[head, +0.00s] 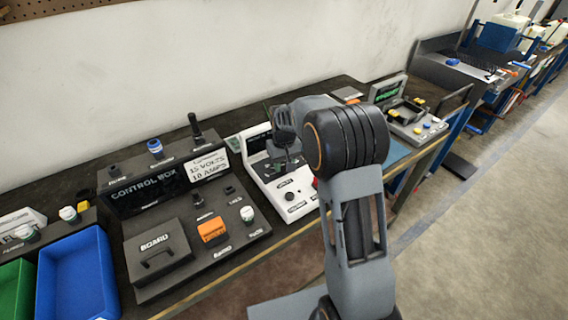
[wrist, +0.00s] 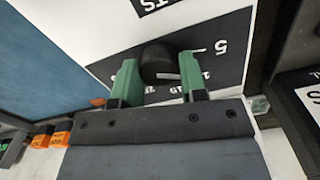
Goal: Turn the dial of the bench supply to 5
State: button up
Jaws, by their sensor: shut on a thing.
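The bench supply (head: 268,178) is a white unit with a dark display, standing on the bench in the middle of the head view. My arm hides much of its right side. In the wrist view its dial (wrist: 157,56) is a round black knob over a black scale plate (wrist: 228,68). A white "5" with a tick is printed to the right of the knob. Other scale numbers are partly covered. My gripper (wrist: 158,64) has its green fingers on either side of the dial and is shut on it. A short white mark shows at the knob's lower edge; I cannot tell surely which number it meets.
A control box (head: 144,188) with several knobs and a sign stands to the left. A blue bin (head: 76,278) and a green bin are at the far left. A grey device (head: 412,120) with coloured buttons stands to the right. The floor at right is clear.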

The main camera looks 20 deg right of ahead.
aim_at(284, 167)
jog(key=shift+n, duration=1.6)
jog(key=o, duration=0.9)
jog(key=shift+a, duration=0.1)
jog(key=shift+o, duration=0.2)
jog(key=shift+r, duration=0.1)
notch_tip(284, 167, up, 14)
jog(key=shift+w, duration=0.1)
jog(key=s+f+m+t, duration=0.1)
jog(key=s+m+t, duration=0.1)
jog(key=s, duration=0.9)
jog(key=s+f+m+t, duration=0.1)
jog(key=s+f+m, duration=0.1)
jog(key=s, duration=1)
jog(key=shift+s+f+t, duration=0.3)
jog(key=shift+t, duration=0.1)
